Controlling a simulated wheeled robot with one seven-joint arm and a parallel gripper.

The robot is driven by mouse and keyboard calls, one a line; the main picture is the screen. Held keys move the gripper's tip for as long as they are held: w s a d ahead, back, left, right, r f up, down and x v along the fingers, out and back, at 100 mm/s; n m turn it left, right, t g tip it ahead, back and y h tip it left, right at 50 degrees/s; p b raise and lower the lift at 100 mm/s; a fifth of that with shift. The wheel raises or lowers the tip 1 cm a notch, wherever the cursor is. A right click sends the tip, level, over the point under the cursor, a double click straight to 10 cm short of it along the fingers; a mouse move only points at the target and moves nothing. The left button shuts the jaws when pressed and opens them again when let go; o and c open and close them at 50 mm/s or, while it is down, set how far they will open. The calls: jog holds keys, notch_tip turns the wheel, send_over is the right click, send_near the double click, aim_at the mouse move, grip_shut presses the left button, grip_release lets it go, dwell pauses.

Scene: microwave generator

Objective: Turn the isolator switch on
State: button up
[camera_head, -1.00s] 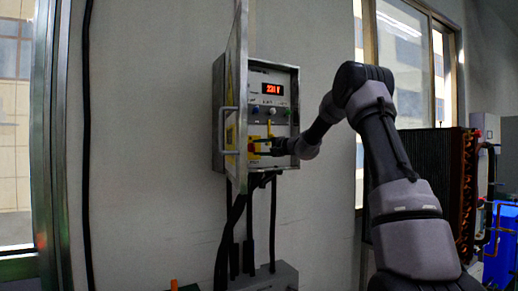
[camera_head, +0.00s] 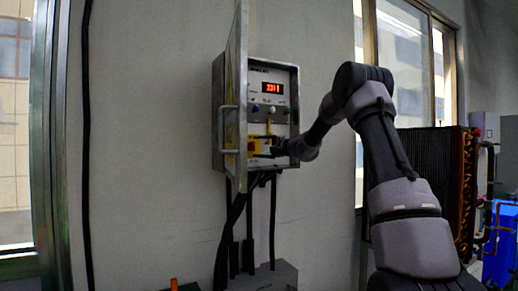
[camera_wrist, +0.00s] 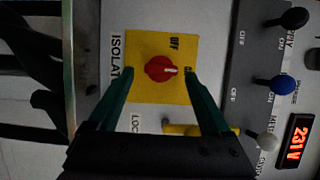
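The isolator switch is a red knob (camera_wrist: 160,69) on a yellow plate (camera_wrist: 146,92). In the wrist view its white mark points right, to the ON label, which a fingertip partly covers. The OFF label sits above the mark. My gripper (camera_wrist: 159,74) is open, with one green finger on each side of the knob and gaps between. I cannot tell how deep the fingertips reach. In the head view my gripper (camera_head: 265,146) is in front of the yellow plate (camera_head: 253,148), inside the open control box (camera_head: 288,96).
The box door (camera_head: 236,75) stands open to the left of my gripper. Black, blue and white toggle switches (camera_wrist: 283,85) and a lit red display (camera_wrist: 297,141) are beside the isolator. Black cables (camera_head: 250,225) hang below the box.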

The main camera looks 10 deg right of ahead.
jog(key=v, duration=1)
jog(key=shift+s+d, duration=0.2)
jog(key=shift+s, duration=0.1)
jog(key=s+a+n+g+h, duration=0.1)
jog(key=s+a+n+g, duration=0.3)
jog(key=s, duration=0.7)
jog(key=s+a+g+h, duration=0.2)
jog(key=s+a, duration=0.4)
jog(key=s, duration=0.5)
jog(key=s+d+f+h, duration=0.2)
jog(key=s, duration=0.5)
jog(key=s+d+f+n+h, duration=0.1)
jog(key=s+d+f+h, duration=0.1)
jog(key=s, duration=0.6)
jog(key=s+d+f+h, duration=0.2)
jog(key=s+d+f, duration=0.1)
jog(key=s, duration=0.4)
jog(key=shift+s+f+n+h, duration=0.2)
jog(key=shift+f+n+h, duration=0.15)
jog(key=shift+n+h, duration=0.05)
